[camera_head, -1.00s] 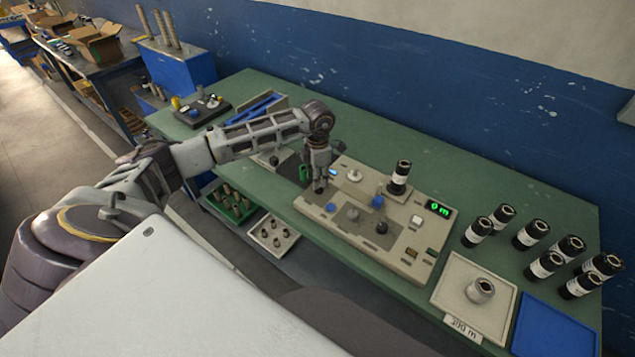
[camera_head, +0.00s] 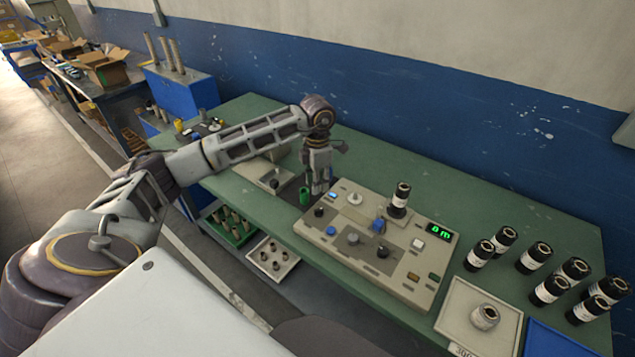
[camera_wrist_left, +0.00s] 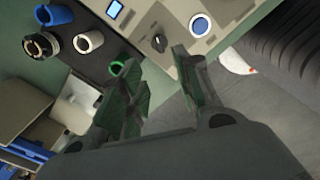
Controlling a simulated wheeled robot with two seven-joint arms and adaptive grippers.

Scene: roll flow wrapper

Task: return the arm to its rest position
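My left arm reaches in from the left over the green table (camera_head: 510,193). Its gripper (camera_head: 317,188) points down beside the left end of the beige control panel (camera_head: 345,272). In the left wrist view, the gripper (camera_wrist_left: 160,95) has its two fingers apart with nothing between them. A black knob (camera_wrist_left: 158,42) and a blue button (camera_wrist_left: 200,24) of the panel show beyond the fingertips. My right gripper is not in view.
A black roll (camera_head: 400,198) stands on the panel near a green display reading 0 m (camera_head: 440,231). Several black rolls stand at the right by a white tray (camera_head: 455,325) holding one roll. A blue tray (camera_head: 560,340) is beside it. A blue wall runs behind the table.

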